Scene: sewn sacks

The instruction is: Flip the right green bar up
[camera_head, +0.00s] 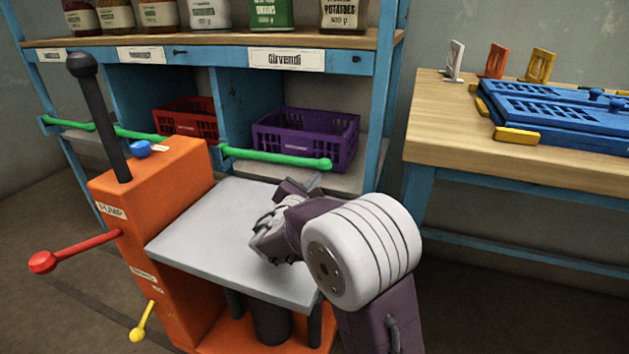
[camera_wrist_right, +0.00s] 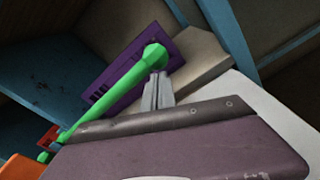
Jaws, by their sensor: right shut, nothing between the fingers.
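The right green bar (camera_head: 275,156) lies low and roughly level across the front of the bay with the purple crate (camera_head: 330,130). In the right wrist view the bar (camera_wrist_right: 120,78) runs from lower left up to its rounded end. My right gripper (camera_head: 314,181) is shut and empty, just below that rounded end in the head view. In the right wrist view its fingertips (camera_wrist_right: 159,77) are right beside the rounded end; I cannot tell whether they touch it. My left gripper is not in view.
A grey platform (camera_head: 190,225) of the orange pump unit (camera_head: 150,200) lies beneath my right arm. A red crate (camera_head: 187,118) sits behind the left green bar (camera_head: 80,125). A wooden table (camera_head: 570,165) with blue trays stands at right.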

